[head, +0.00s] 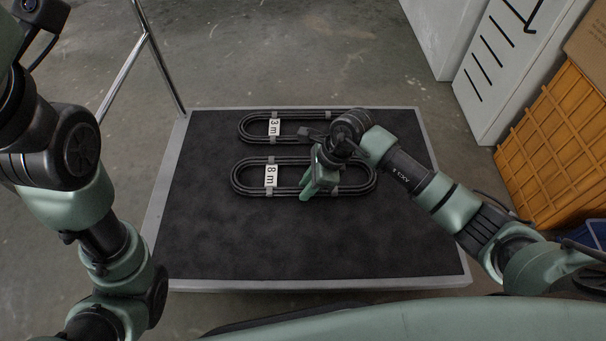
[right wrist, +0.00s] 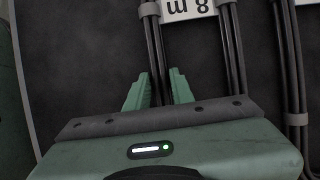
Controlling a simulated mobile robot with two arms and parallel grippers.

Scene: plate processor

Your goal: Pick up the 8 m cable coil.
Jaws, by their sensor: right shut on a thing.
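The 8 m cable coil (head: 271,176) is a flat black oval loop lying on the dark platform, with a white "8 m" label and grey ties. My right gripper (head: 308,192) is over its near long side, right of the label. In the right wrist view the gripper's green fingers (right wrist: 162,90) are shut around one side of the 8 m coil (right wrist: 154,45). The coil still appears to lie on the platform. My left arm shows at the left, but its fingers are out of view.
The 3 m cable coil (head: 274,128) lies just behind, parallel, partly hidden by my right arm. The platform (head: 250,245) is clear in front. A metal handle frame (head: 122,76) rises at left. An orange crate (head: 555,140) and a white cabinet (head: 505,65) stand at right.

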